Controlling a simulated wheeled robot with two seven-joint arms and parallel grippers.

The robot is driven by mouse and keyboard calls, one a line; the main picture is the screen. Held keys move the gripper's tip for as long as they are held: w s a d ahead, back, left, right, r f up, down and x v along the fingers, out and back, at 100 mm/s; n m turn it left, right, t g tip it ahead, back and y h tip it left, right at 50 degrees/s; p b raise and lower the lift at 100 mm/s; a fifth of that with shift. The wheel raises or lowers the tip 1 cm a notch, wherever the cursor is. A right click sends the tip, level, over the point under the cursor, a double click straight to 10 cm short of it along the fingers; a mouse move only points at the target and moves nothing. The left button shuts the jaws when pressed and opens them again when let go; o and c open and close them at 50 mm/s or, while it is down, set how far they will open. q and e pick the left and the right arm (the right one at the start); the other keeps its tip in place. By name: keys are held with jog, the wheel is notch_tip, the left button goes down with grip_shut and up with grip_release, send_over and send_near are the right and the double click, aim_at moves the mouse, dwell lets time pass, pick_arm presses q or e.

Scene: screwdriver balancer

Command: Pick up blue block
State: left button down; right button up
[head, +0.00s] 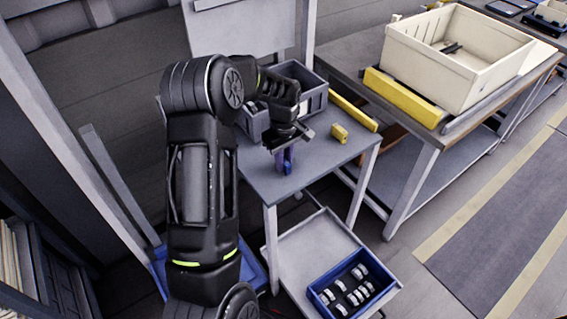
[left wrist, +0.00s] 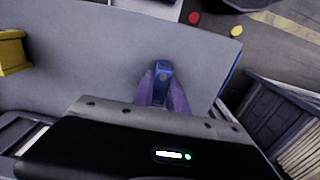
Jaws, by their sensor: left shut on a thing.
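The blue block (head: 287,169) is near the front part of the small grey table (head: 330,165) in the head view. In the left wrist view the blue block (left wrist: 162,72) shows between two purplish fingers. My left gripper (head: 286,158) points down over the table and is shut on the block; it also shows in the left wrist view (left wrist: 162,90). The fingers hide the block's sides, and I cannot tell whether its bottom touches the table. My right gripper is in neither view.
A yellow block (head: 340,133) lies to the right on the tabletop. A grey bin (head: 300,88) stands at the table's back. A blue crate of metal parts (head: 350,288) sits on the lower shelf. A cream crate (head: 455,55) stands on the right-hand bench.

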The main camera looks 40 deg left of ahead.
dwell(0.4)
pick_arm(q)
notch_tip(320, 180, up, 10)
jog(key=shift+r+b, duration=0.1)
jog(key=shift+b, duration=0.75)
